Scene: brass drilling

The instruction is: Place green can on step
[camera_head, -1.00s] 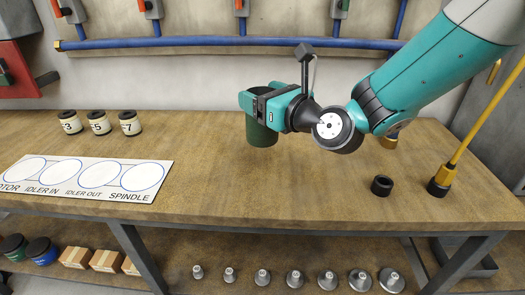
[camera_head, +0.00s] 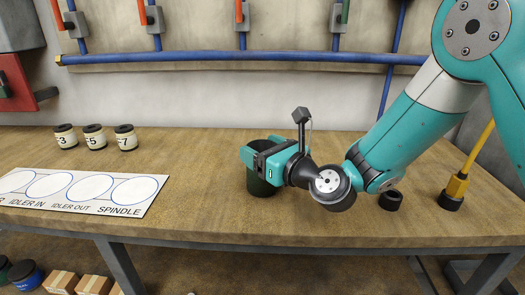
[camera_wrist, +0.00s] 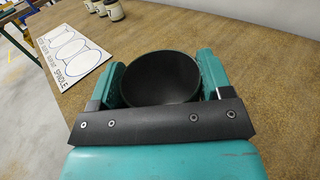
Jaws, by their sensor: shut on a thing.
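The green can (camera_head: 262,186) is dark green and stands upright between the jaws of my gripper (camera_head: 262,160), over the middle of the bench. I cannot tell whether its base touches the bench top. In the wrist view the can (camera_wrist: 160,78) shows its dark round open mouth, and it looks empty. The two teal fingers of my gripper (camera_wrist: 160,80) are shut on its sides. I cannot make out a step in these views.
The wooden bench (camera_head: 210,195) is bare around the can. A white sheet with printed circles (camera_head: 130,207) and several numbered jars (camera_head: 94,137) are left. A black ring (camera_head: 391,201) and a yellow rod with black base (camera_head: 451,200) are right. A blue pipe (camera_head: 240,56) crosses the wall.

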